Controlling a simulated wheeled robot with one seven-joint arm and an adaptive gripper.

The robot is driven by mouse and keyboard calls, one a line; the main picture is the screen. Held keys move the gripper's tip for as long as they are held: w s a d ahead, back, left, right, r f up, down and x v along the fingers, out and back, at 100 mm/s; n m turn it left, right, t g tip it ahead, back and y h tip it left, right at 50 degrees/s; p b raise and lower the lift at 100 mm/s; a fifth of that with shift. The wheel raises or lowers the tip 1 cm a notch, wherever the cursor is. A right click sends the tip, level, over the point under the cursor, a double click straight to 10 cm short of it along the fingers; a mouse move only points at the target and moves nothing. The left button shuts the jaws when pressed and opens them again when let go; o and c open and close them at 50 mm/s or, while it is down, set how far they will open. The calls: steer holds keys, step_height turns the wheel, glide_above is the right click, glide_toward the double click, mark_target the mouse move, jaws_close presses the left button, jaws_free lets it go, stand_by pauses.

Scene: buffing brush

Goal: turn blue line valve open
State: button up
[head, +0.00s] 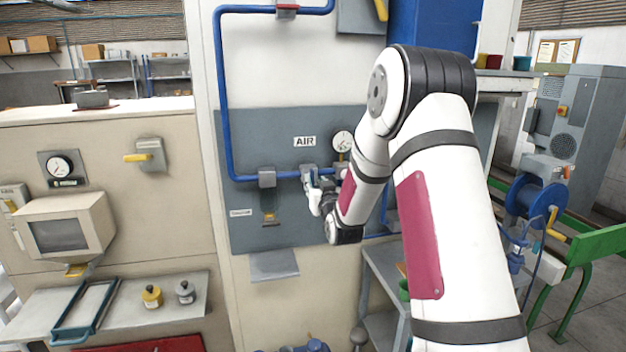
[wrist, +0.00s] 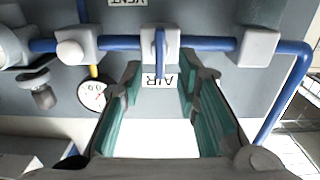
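The blue line (head: 223,100) runs down the panel and turns right under the AIR label. In the wrist view the pipe (wrist: 215,44) crosses the top, with a grey valve block (wrist: 147,44) in the middle. A thin blue lever (wrist: 159,62) stands on that block, across the pipe. My gripper (wrist: 160,75) is open, with teal pads left and right. Its fingertips lie on either side of the lever, with visible gaps; their depth relative to it is unclear. In the head view my arm's end is at the panel, and the fingers are largely hidden.
A round gauge (head: 343,141) with a yellow stem is near the valve; it also shows in the wrist view (wrist: 95,95). Grey pipe brackets (wrist: 258,46) flank the valve. A small ledge (head: 274,265) juts out below the panel.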

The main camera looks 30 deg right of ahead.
mark_target(313, 178)
steer(key=shift+x, duration=2.05)
jaws_close()
